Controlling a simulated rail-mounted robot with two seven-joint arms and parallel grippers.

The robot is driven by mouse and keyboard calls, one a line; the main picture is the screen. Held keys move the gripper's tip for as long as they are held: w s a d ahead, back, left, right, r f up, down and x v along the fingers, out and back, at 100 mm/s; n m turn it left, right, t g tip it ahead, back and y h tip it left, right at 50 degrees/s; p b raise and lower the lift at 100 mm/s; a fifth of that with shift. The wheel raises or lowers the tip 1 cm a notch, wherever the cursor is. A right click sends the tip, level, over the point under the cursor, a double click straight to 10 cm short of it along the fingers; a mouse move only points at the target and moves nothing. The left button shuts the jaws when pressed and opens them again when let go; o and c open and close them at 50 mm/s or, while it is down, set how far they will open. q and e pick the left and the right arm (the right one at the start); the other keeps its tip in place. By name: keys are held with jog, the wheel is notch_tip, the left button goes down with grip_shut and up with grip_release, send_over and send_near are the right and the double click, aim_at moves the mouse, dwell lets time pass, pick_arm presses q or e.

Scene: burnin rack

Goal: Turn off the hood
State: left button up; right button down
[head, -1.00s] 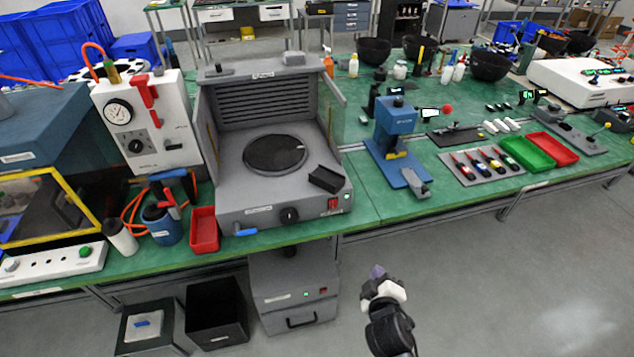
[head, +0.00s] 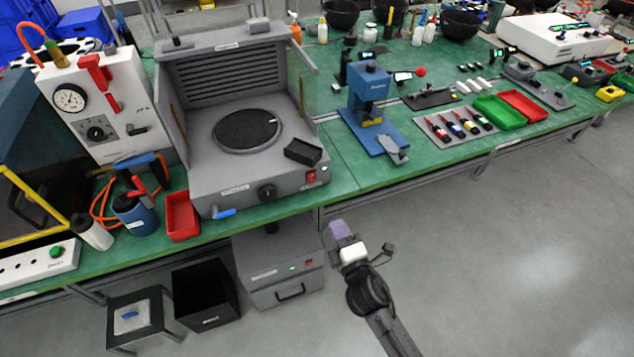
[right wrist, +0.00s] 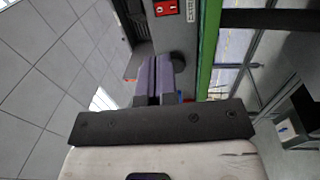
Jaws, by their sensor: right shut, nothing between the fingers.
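The grey hood (head: 240,115) stands on the green bench, with a slatted back, a round dark plate and a small dark tray inside. Its front panel has a black knob (head: 267,193) and a red switch (head: 311,178) with a small green light beside it. The red switch also shows at the top of the right wrist view (right wrist: 166,8). My right gripper (head: 341,230) is shut and empty, in front of the bench edge, below and right of the switch. Its purple fingers (right wrist: 153,80) lie together in the right wrist view, apart from the panel. My left gripper is not in view.
A grey box (head: 278,270) with a handle and its own red switch sits under the bench. The floor on the right is clear.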

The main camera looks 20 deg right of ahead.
aim_at(314, 175)
jog(key=shift+w, duration=0.15)
jog(key=w+b, duration=0.1)
jog(key=w, duration=0.3)
jog(key=w+r+b, duration=0.1)
jog(key=w, duration=0.8)
jog(key=shift+w+r+b, duration=0.35)
jog(key=shift+b, duration=0.05)
